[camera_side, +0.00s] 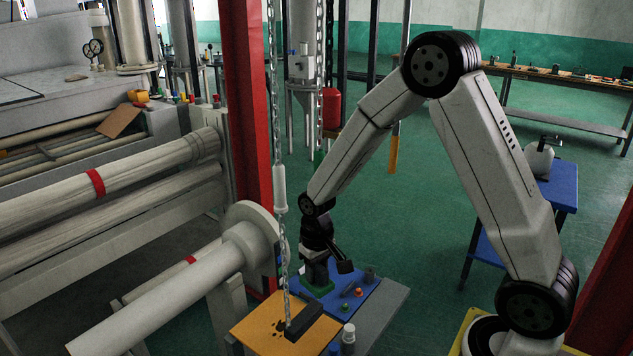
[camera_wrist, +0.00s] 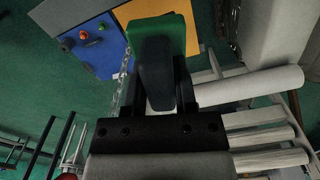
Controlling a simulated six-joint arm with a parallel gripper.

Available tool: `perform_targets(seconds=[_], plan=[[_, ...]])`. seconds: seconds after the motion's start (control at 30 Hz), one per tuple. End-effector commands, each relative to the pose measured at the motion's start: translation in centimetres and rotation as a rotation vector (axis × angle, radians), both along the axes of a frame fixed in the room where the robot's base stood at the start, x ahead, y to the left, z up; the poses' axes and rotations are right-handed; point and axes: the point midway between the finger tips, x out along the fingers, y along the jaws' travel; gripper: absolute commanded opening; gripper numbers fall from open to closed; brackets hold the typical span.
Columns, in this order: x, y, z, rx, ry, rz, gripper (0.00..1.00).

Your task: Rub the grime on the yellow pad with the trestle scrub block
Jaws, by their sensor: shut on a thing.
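The yellow pad (camera_side: 258,328) lies at the bottom middle of the side view, with small dark grime marks (camera_side: 282,326) on it. A corner of the pad also shows at the top of the wrist view (camera_wrist: 212,16). My gripper (camera_side: 318,272) is shut on the scrub block, which has a green base (camera_side: 318,291) and a dark grip (camera_wrist: 156,72). The green base also fills the top middle of the wrist view. The block is over the blue board's left end, behind the pad; I cannot tell whether it touches the board. My gripper hides part of the grip.
A dark bar (camera_side: 304,319) lies across the pad's right part. The blue board (camera_side: 362,292) carries small orange, green and dark items. A white-capped bottle (camera_side: 348,334) stands at the pad's right edge. A chain (camera_side: 285,250) hangs close to the left of my gripper. Large rollers (camera_side: 170,298) lie left.

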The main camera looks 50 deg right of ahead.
Motion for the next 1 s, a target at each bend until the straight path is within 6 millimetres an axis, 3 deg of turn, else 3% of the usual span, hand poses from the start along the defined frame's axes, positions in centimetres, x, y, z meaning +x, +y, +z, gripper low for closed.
perform_targets(seconds=[0.2, 0.37, 0.73, 1.0], plan=[[0.6, 2.3, 2.0, -0.001, -0.003, 0.138, 0.0], [1.1, 3.9, 2.2, 0.0, 0.0, 0.234, 0.0], [2.4, 4.7, -1.0, 0.0, 0.001, 0.295, 0.0], [4.0, 5.3, -5.2, 0.001, 0.003, 0.318, 0.0]])
